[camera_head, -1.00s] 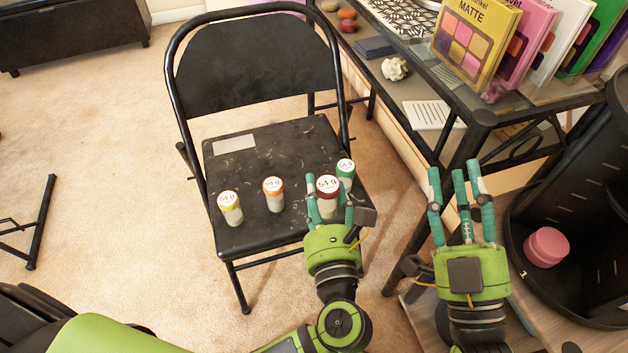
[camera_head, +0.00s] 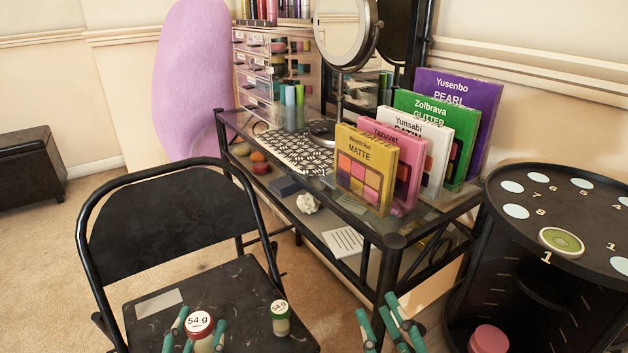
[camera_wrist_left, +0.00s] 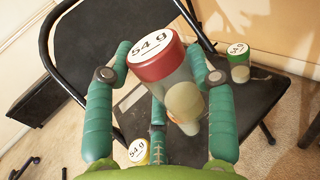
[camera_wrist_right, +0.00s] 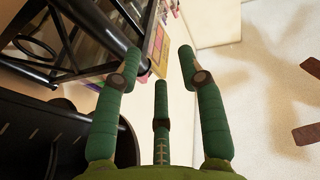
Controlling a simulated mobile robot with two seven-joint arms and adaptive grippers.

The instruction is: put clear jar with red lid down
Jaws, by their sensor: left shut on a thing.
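The clear jar with red lid (camera_head: 200,325), labelled 54 g, is between the fingers of my left gripper (camera_head: 195,335) at the bottom of the head view. In the left wrist view the jar (camera_wrist_left: 158,60) is tilted in the picture, and the gripper (camera_wrist_left: 160,85) is shut on it. It appears held above the black chair seat (camera_head: 240,285); its base is hidden in the head view. My right gripper (camera_head: 388,325) is open and empty, right of the chair. Its spread fingers (camera_wrist_right: 160,80) also show in the right wrist view.
A green-lidded jar (camera_head: 280,318) stands on the seat's right side. A yellow-lidded jar (camera_wrist_left: 138,152) shows in the left wrist view. The chair's backrest (camera_head: 170,220) rises behind. A glass desk with palette boxes (camera_head: 365,170) and a black round rack (camera_head: 570,220) stand right.

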